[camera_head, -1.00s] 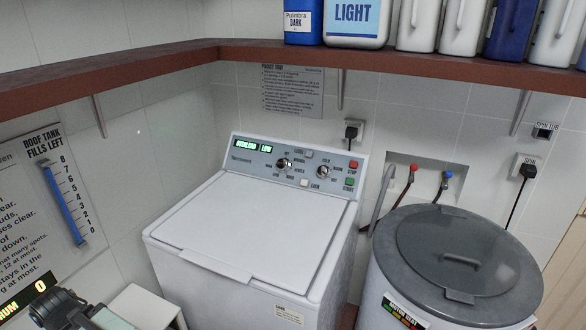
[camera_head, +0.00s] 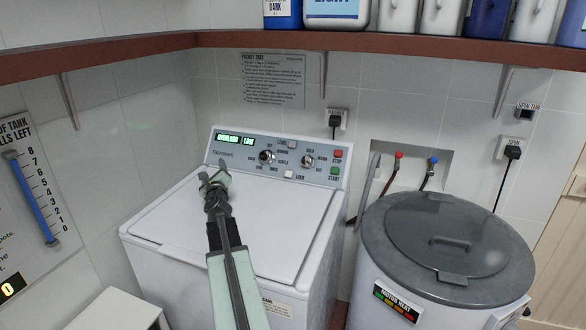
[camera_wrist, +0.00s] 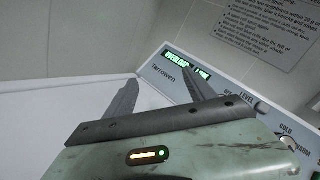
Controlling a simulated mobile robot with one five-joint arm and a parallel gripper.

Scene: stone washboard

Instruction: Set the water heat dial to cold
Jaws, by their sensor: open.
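The washer's sloped panel (camera_head: 228,155) carries two round silver dials. The right dial (camera_head: 307,161) has small cold, warm and hot labels around it; its pointer is too small to read. The left dial (camera_head: 267,157) has wash-program labels. My gripper (camera_head: 212,174) is open and empty above the rear left of the white lid, left of both dials and apart from the panel. In the wrist view, my gripper (camera_wrist: 160,92) has its fingers spread before the panel's display end.
A green display (camera_head: 235,140) reads overload and low. Stop (camera_head: 338,153) and start (camera_head: 335,171) buttons sit at the panel's right end. A grey-lidded spin tub (camera_head: 440,240) stands to the right. A brown shelf (camera_head: 400,43) with bottles runs above.

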